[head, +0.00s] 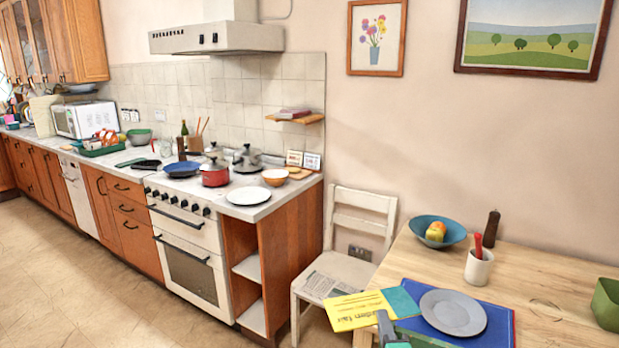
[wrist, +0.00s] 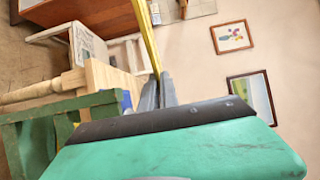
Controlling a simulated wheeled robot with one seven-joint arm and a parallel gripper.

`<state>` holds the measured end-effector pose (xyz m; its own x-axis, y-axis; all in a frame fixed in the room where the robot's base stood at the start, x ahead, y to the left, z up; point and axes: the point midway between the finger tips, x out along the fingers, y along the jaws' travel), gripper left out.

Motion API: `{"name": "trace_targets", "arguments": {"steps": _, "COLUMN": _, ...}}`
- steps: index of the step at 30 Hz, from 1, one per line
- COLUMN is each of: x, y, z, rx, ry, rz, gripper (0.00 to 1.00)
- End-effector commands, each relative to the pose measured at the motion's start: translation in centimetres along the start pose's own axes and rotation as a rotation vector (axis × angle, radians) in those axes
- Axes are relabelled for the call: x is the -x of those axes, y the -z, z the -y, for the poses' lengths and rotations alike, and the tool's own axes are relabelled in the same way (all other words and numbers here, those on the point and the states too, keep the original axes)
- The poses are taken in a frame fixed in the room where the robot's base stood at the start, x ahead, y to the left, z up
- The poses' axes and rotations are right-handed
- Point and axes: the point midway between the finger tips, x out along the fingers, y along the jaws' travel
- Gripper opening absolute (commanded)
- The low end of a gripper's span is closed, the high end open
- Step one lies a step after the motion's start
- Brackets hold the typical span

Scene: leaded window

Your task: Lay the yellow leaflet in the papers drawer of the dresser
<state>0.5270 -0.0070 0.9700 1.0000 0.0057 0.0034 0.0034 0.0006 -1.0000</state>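The yellow leaflet (head: 350,311), with dark print, is at the bottom of the head view, near the left edge of the wooden table. My gripper (head: 385,324) is shut on its near edge. In the wrist view the leaflet (wrist: 149,38) appears edge-on as a thin yellow strip between the two grey fingers of my gripper (wrist: 157,88). It seems held clear of the table, though its exact height is hard to tell. The dresser and its papers drawer cannot be made out in either view.
The table (head: 555,275) holds a blue mat, grey plate (head: 453,312), fruit bowl (head: 438,231), cup (head: 478,267) and pepper mill. A white chair (head: 345,250) with a newspaper stands beyond the leaflet. A green chair (wrist: 60,120) is close in the wrist view. Floor at left is clear.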

Motion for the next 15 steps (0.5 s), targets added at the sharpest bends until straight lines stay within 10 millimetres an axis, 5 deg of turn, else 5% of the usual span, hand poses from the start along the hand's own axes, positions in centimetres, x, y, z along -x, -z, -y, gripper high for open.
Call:
{"name": "trace_targets", "arguments": {"steps": 1, "x": 0.1, "y": -0.6, "z": 2.1, "rx": 0.002, "ry": 0.0, "rz": 0.004, "gripper": 0.0}}
{"name": "trace_targets", "arguments": {"steps": 5, "x": 0.4, "y": -0.9, "z": 3.1, "rx": 0.001, "ry": -0.002, "rz": -0.001, "gripper": 0.0}}
{"name": "trace_targets", "arguments": {"steps": 12, "x": 2.2, "y": -0.9, "z": -1.2, "rx": 0.0, "ry": -0.009, "rz": -0.004, "gripper": 0.0}}
{"name": "trace_targets", "arguments": {"steps": 15, "x": 3.7, "y": -0.9, "z": -0.7, "rx": -0.001, "ry": 0.004, "rz": -0.003, "gripper": 0.0}}
